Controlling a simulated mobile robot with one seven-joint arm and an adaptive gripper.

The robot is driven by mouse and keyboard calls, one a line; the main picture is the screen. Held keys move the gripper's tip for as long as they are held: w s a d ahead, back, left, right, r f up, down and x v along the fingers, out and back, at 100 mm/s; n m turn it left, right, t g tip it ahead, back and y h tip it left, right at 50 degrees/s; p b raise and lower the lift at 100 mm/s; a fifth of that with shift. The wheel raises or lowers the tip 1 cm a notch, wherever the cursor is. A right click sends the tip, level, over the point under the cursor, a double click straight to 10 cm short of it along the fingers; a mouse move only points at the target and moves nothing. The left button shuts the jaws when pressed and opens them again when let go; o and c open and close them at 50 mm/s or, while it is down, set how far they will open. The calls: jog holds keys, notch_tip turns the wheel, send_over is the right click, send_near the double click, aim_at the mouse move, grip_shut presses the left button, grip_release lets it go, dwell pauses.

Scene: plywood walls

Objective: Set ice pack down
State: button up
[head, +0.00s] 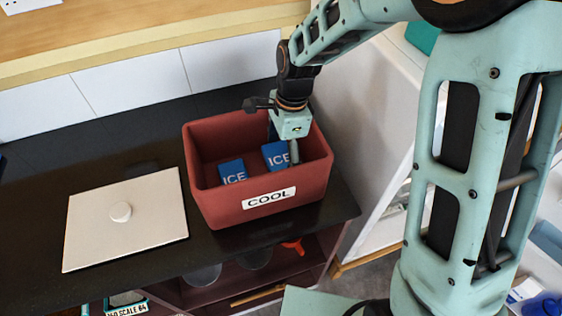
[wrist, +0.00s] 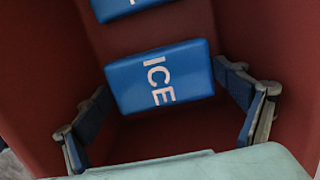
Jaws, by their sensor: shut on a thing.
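A red bin (head: 222,207) labelled COOL stands open on the dark counter. Inside it are two blue ice packs marked ICE. My gripper (head: 292,152) reaches down into the bin's right part, shut on the right ice pack (head: 275,155). In the wrist view that pack (wrist: 130,82) lies between the two fingers of my gripper (wrist: 162,80). The other ice pack (head: 232,172) is to its left in the bin and shows partly at the top of the wrist view (wrist: 128,8). I cannot tell whether the held pack touches the bin floor.
A flat pale lid (head: 92,228) with a round knob lies on the counter left of the bin. The bin's walls stand close around my gripper. A white panel (head: 375,170) rises right of the bin. Shelves are below the counter.

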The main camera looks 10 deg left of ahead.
aim_at(282, 159)
jog(key=shift+f, duration=1.45)
jog(key=shift+f, duration=0.2)
jog(key=o, duration=1.2)
jog(key=shift+r, duration=0.15)
jog(key=r, duration=0.4)
jog(key=d+r, duration=0.1)
jog(key=r, duration=0.7)
jog(key=shift+w+d, duration=0.15)
jog(key=shift+w, duration=0.2)
